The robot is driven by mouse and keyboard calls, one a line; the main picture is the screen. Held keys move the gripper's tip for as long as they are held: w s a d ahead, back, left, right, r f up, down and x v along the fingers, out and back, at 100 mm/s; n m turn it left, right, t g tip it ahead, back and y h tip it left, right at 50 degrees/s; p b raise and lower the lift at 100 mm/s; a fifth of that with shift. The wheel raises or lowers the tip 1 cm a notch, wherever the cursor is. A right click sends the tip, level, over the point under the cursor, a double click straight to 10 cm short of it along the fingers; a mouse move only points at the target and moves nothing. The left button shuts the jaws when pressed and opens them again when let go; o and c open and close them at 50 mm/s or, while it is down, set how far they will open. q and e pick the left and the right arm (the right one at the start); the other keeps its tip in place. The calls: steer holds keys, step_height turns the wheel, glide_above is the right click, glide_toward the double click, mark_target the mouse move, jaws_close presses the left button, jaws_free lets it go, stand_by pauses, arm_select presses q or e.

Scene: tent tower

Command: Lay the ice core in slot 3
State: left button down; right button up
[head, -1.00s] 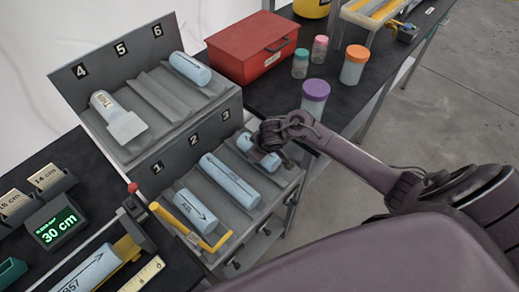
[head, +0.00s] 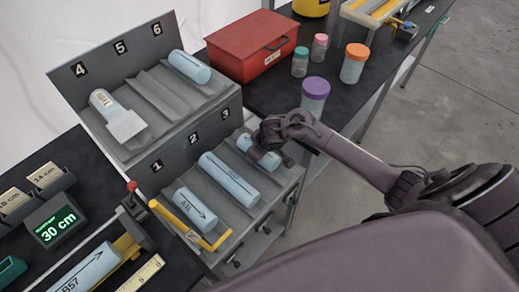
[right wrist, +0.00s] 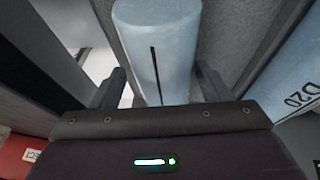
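A pale blue ice core (head: 245,143) lies in slot 3 of the grey rack's lower tier, below the number 3 label (head: 225,113). My right gripper (head: 262,148) reaches over this core from the right and hides its middle. In the right wrist view, the core (right wrist: 158,50), with a dark line along it, lies between the two fingers of my right gripper (right wrist: 163,90). A gap shows between the core and each finger, so the gripper looks open around it. My left gripper is not in view.
Slot 2 holds another core (head: 230,180), marked D20 in the wrist view (right wrist: 295,95); slot 1 holds one too (head: 195,208). A red box (head: 252,47) and a purple-lidded jar (head: 315,95) stand behind.

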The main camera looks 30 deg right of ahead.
steer(key=shift+o, duration=0.3)
steer(key=shift+a+f, duration=0.15)
steer(key=p+v, duration=0.2)
steer(key=v, duration=0.6)
steer(key=shift+f, duration=0.1)
stand_by(0.3)
